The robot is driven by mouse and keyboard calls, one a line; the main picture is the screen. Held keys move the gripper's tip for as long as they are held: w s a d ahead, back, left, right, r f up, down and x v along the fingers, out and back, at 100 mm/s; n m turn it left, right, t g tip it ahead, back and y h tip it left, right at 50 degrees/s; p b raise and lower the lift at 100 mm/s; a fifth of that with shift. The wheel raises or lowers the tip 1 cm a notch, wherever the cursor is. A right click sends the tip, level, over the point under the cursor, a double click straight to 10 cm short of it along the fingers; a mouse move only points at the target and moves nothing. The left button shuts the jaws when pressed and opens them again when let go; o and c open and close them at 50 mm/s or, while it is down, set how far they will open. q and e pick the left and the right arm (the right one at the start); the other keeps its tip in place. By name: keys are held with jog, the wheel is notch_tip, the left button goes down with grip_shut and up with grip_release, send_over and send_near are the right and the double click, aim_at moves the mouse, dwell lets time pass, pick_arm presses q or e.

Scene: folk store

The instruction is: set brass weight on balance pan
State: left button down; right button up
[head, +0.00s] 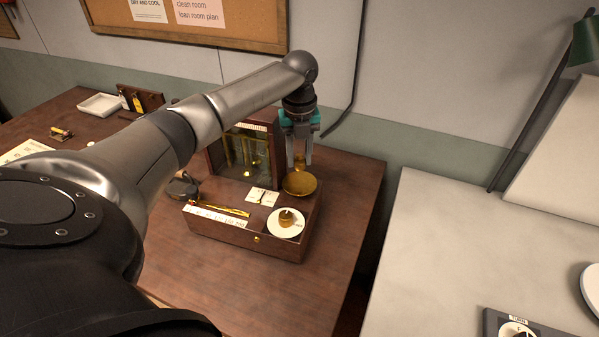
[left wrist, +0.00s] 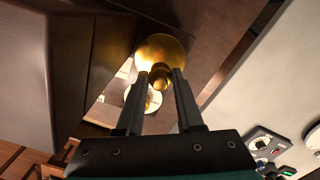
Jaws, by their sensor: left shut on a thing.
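My left gripper (head: 299,164) points down over the right side of the balance box, its fingers shut on the small brass weight (head: 299,160). In the left wrist view the weight (left wrist: 160,80) shows between the fingertips. The round brass balance pan (head: 300,186) is directly below; it also shows in the left wrist view (left wrist: 160,46). Whether the weight touches the pan I cannot tell. The glass-fronted balance case (head: 243,150) stands behind on the wooden base (head: 240,238). My right gripper is not in view.
A pale counter (head: 440,240) stands right of the wooden table (head: 345,190), whose right end is clear.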

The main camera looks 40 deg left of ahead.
aim_at(300, 183)
pick_arm(q)
jog(key=shift+f, duration=2.5)
jog(key=c, duration=0.5)
grip_release()
jog(key=shift+f, duration=0.1)
jog(key=shift+c, duration=0.2)
jog(key=r, duration=1.2)
jog(key=shift+s+d+r, duration=0.15)
jog(key=shift+s+d, duration=0.05)
jog(key=shift+s, duration=0.05)
